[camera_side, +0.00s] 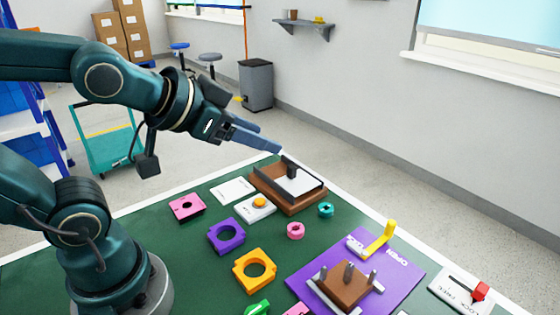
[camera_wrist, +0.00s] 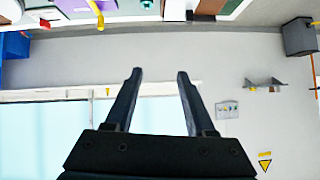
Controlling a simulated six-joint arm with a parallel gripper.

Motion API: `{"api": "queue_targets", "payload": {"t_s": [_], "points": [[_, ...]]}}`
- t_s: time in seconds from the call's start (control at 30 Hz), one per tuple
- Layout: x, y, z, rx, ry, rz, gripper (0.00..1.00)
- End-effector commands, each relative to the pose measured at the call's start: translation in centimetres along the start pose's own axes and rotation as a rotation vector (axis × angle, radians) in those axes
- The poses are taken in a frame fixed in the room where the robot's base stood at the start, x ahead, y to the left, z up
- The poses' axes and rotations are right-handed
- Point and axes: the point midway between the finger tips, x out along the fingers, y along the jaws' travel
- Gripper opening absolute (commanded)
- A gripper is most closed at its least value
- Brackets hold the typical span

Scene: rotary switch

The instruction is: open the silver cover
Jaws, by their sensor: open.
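A brown wooden block (camera_side: 289,203) lies at the far side of the green table in the side view. A pale silver-white plate (camera_side: 299,184), which looks like the silver cover, lies flat on it inside a dark frame. A dark upright piece (camera_side: 291,169) stands at its back edge. My gripper (camera_side: 272,146) is in the air above and a little left of the block, apart from it, pointing right and slightly down. In the wrist view my gripper (camera_wrist: 160,74) has its two fingers spread with nothing between them.
Near the block are a white box with an orange button (camera_side: 259,202), a pink ring (camera_side: 296,230) and a teal ring (camera_side: 326,210). A purple board (camera_side: 305,278) with a yellow handle (camera_side: 389,231) is at front right. The wrist view mostly shows the wall (camera_wrist: 230,75).

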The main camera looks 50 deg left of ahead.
Motion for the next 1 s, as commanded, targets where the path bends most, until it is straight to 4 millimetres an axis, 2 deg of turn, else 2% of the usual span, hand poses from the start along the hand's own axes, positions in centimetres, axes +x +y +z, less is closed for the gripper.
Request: {"api": "queue_targets", "payload": {"t_s": [0.1,0.2,0.33,0.47,0.67,0.8,1.0], "points": [[2.7,-1.2,-2.8,0.052,0.121,-0.038,0.55],[4.9,-2.0,-4.5,0.095,0.211,-0.052,0.55],[7.8,-2.7,-5.5,0.138,0.304,-0.044,0.55],[10.4,-3.2,-5.1,0.148,0.367,-0.016,0.55],[13.7,-4.2,-2.3,0.095,0.410,0.041,0.55],[15.6,-5.1,1.0,0.014,0.387,0.066,0.55],[17.4,-6.2,5.9,-0.085,0.276,0.064,0.55]]}}
